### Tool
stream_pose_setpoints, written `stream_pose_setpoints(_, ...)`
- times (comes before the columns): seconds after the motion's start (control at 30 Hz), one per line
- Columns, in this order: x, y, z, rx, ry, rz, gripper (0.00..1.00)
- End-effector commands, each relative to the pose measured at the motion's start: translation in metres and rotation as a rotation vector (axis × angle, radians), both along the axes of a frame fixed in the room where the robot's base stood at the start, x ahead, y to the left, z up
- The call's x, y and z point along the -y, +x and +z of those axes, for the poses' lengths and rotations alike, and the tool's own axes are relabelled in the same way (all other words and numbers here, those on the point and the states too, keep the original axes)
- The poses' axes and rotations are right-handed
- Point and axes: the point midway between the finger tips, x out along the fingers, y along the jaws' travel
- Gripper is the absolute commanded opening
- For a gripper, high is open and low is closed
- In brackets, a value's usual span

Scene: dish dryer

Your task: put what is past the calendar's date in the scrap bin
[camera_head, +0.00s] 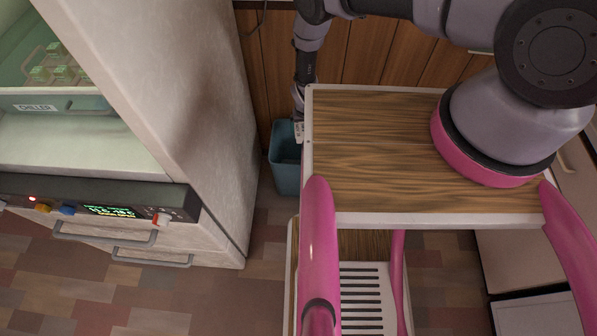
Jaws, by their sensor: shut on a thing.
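My gripper (299,119) points down at the left edge of the wood-topped cart, over the bin's mouth. It is shut on a small pale thing (299,132) with dark marks too small to read. The cart edge partly hides the fingers and the thing. The blue-green bin (286,178) stands on the floor between the white cabinet and the cart; little of its inside shows. Several green-lidded containers (60,70) sit in the open compartment above the CHILLER label (36,107). No calendar is recognisable; a lit display (109,211) on the cabinet front is unreadable.
The white cabinet (190,80) stands left of the bin. The wood-topped cart (380,200) stands close on its right, with a slotted rack (362,300) lower down. Wooden panelling (350,60) is behind. Tiled floor (200,300) is clear at the lower left.

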Motion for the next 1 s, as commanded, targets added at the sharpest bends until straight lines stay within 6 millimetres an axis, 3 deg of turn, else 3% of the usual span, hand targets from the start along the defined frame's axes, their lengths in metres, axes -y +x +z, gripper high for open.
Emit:
stream_pose_setpoints(0.43,0.0,0.001,-0.009,0.001,0.0,0.001,0.0)
stream_pose_setpoints(0.47,0.0,0.001,-0.009,0.001,0.0,0.001,1.0)
stream_pose_setpoints(0.77,0.0,0.0,-0.007,0.0,0.0,0.0,1.0)
stream_pose_setpoints(1.0,0.0,-0.003,0.025,0.001,0.001,0.001,1.0)
